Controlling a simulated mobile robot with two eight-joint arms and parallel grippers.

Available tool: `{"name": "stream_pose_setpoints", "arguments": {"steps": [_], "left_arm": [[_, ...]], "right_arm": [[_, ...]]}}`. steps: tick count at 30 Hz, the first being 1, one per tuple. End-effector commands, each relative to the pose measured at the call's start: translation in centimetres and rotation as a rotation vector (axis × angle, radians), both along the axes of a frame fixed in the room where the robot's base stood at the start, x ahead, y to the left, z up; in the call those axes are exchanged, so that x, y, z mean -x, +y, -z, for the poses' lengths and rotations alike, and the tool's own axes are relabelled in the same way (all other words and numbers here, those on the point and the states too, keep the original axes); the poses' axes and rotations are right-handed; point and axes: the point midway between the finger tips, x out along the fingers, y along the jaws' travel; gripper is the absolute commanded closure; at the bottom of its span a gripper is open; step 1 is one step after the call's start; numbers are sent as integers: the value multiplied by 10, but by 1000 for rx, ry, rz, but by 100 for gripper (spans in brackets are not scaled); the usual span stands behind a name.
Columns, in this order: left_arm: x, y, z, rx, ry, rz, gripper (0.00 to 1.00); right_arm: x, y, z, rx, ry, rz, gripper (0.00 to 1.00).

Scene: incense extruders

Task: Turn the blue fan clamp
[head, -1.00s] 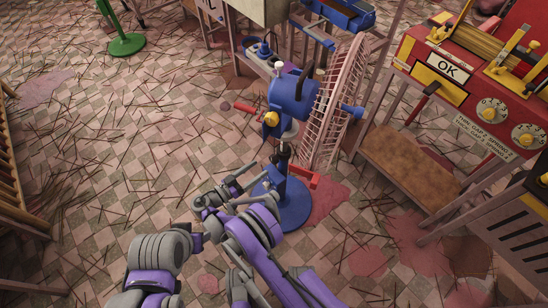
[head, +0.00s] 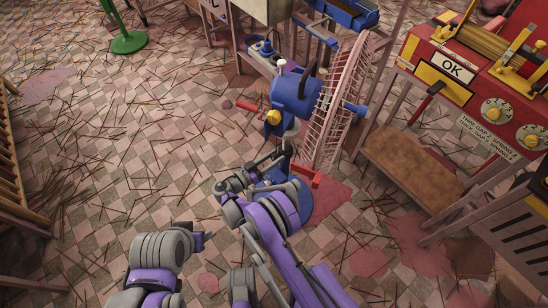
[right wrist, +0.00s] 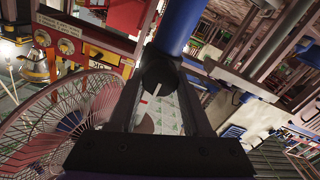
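The blue fan (head: 292,100) stands on a pole with a round blue base (head: 308,204), its pale wire cage (head: 340,105) facing right. A yellow knob (head: 273,117) sits on its left end. My right gripper (head: 280,164) is at the pole below the fan head, partly hiding it. In the right wrist view, the dark round clamp (right wrist: 160,72) lies between my two dark fingers (right wrist: 163,90), under the blue tube (right wrist: 180,28). The fingers are apart on either side of it; contact cannot be told. My left arm shows at lower left, without clear fingers.
A red machine (head: 470,90) with an OK sign and a brown shelf (head: 410,168) stands to the right. A low table (head: 255,62) is behind the fan. A green round base (head: 128,43) is at upper left. The tiled floor at left is open, strewn with sticks.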

Motion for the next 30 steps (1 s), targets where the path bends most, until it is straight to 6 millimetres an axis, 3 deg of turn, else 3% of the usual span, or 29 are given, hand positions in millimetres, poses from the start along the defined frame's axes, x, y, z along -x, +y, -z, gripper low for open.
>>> {"name": "stream_pose_setpoints", "arguments": {"steps": [1, 6, 8, 19, 30], "left_arm": [[0, 0, 0, 0, 0, 0, 50], [0, 0, 0, 0, 0, 0, 50], [0, 0, 0, 0, 0, 0, 50], [-1, 0, 7, 0, 2, 0, 50], [-3, 0, 27, 0, 8, 0, 50]], "right_arm": [[0, 0, 0, 0, 0, 0, 62], [0, 0, 0, 0, 0, 0, 93], [0, 0, 0, 0, 0, 0, 100], [0, 1, 2, 38, 52, 0, 100], [-1, 1, 3, 189, 261, 0, 100]]}}
